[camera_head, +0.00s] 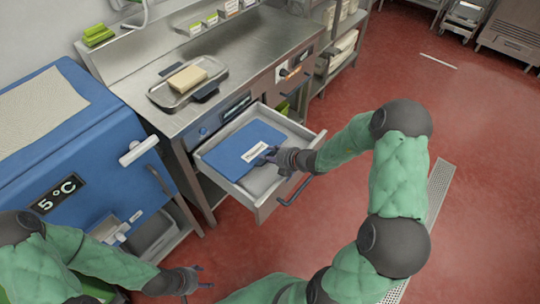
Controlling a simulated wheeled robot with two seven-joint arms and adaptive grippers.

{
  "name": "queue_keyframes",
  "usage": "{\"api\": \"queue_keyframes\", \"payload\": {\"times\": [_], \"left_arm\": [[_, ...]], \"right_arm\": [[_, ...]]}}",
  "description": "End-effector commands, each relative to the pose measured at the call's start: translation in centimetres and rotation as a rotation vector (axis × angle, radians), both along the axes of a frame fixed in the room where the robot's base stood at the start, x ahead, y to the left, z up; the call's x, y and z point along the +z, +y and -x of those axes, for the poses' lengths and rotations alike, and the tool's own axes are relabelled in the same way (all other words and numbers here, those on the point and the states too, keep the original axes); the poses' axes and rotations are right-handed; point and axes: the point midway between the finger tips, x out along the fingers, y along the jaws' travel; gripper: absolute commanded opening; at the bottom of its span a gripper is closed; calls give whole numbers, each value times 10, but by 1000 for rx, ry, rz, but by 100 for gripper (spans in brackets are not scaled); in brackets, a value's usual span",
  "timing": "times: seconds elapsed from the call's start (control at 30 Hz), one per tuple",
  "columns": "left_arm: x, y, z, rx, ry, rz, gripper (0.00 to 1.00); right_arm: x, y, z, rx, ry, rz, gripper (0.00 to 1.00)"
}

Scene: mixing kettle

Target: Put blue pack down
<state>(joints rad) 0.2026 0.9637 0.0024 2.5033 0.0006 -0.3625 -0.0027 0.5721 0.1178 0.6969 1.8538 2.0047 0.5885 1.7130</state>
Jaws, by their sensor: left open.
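The blue pack (233,152) is a flat blue rectangle with a white label. It lies in or just above the open metal drawer (263,213), covering much of its inside. My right gripper (268,154) reaches in from the right, with its fingertips at the pack's right edge, beside the label. The fingers are small and dark here, so I cannot tell whether they are closed on the pack. My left gripper (200,281) is open and empty, low in the picture, in front of the counter and away from the drawer.
A steel counter (240,65) stands above the drawer, with a tray (162,95) holding a pale block (187,79). A blue cooler (75,130) marked 5 °C stands at left. The drawer's handle (294,190) sticks out in front.

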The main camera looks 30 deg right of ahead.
Motion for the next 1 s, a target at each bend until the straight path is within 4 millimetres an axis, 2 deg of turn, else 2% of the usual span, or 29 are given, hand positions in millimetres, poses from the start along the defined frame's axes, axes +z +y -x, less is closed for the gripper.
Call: {"api": "queue_keyframes", "payload": {"times": [0.17, 0.23, 0.7, 1.0], "left_arm": [[2, 0, 0, 0, 0, 0, 63], [6, 0, 0, 0, 0, 0, 63], [45, 0, 0, 0, 0, 0, 63], [54, 0, 0, 0, 0, 0, 63]], "right_arm": [[7, -1, -2, -1, -6, 2, 38], [11, -4, 4, -3, -5, 1, 38], [60, -31, 71, -4, -2, 1, 38], [71, -38, 91, -1, -3, 1, 38]]}}
